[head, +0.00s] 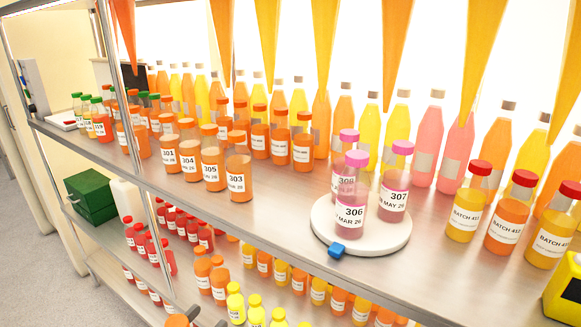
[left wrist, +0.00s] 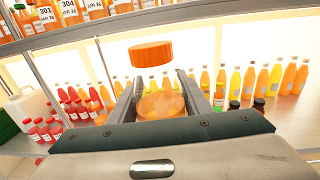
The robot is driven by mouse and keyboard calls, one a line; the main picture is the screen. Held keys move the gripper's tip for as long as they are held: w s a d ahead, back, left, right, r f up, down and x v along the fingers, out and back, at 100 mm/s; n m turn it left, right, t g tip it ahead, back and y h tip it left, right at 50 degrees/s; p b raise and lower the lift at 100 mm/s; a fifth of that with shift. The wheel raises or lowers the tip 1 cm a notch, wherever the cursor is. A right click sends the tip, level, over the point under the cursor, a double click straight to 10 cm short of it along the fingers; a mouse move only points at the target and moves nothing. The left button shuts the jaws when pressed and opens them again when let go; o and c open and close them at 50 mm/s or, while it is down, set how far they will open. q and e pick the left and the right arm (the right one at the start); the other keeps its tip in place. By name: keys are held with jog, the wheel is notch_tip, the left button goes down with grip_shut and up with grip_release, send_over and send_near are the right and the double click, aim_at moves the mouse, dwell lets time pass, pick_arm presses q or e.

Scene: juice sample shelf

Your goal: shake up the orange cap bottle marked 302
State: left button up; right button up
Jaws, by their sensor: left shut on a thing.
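My left gripper (left wrist: 160,98) is shut on an orange cap bottle (left wrist: 160,106). In the left wrist view its translucent body with orange juice sits between the two fingers. Its orange cap (left wrist: 152,55) shows above, past a clear upper part. Its label is hidden, so I cannot read its number. In the head view only a bit of the gripper (head: 204,319) shows at the bottom edge, below the upper shelf's front edge. Bottles 301 (head: 168,153), 304 (head: 189,160), 305 (head: 211,171) and 303 (head: 238,184) stand on the upper shelf. My right gripper is not in view.
A white round plate (head: 322,222) with a blue tab (head: 337,250) holds pink-capped bottles 306, 307 and 308. Red-capped batch bottles (head: 507,222) stand at the right. The lower shelf holds many small bottles. A metal post (head: 140,165) rises left of the gripper.

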pick_arm(q)
jog(key=w+a, duration=0.2)
jog(key=a, duration=0.1)
jog(key=shift+w+a, duration=0.15)
jog(key=shift+a, duration=0.15)
dwell(0.9)
dwell(0.8)
